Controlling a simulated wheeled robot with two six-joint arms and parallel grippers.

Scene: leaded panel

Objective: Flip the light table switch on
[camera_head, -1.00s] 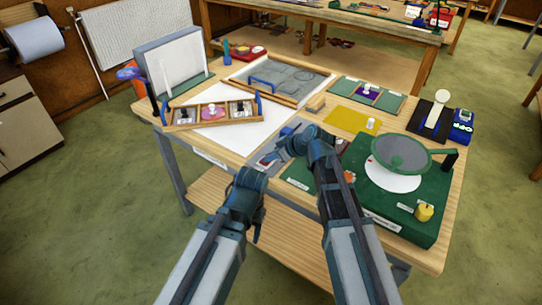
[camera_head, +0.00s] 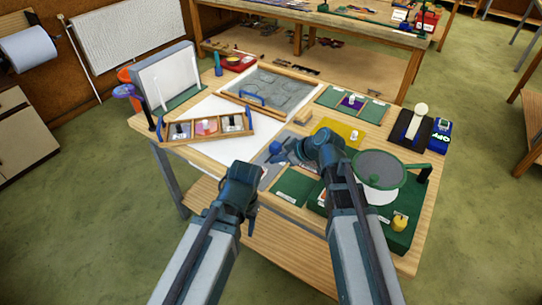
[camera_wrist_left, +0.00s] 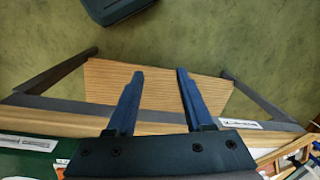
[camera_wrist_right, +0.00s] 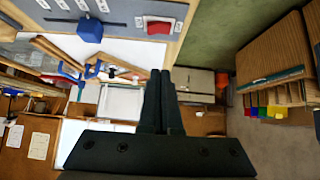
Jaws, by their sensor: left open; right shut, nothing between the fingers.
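The light table (camera_head: 215,125) is a white panel let into the wooden bench. In the right wrist view, a red rocker in a white frame (camera_wrist_right: 158,25), which looks like the switch, sits on a grey strip (camera_wrist_right: 120,14). I cannot tell which way the rocker is tipped. A blue block (camera_wrist_right: 89,29) stands on the same strip. My right gripper (camera_wrist_right: 160,72) is shut and empty, near the strip and apart from the rocker in that view. My left gripper (camera_wrist_left: 158,75) is open and empty by the bench's front edge.
A green base with a round grey disc (camera_head: 379,169) stands right of my right arm. Green floor is clear at left.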

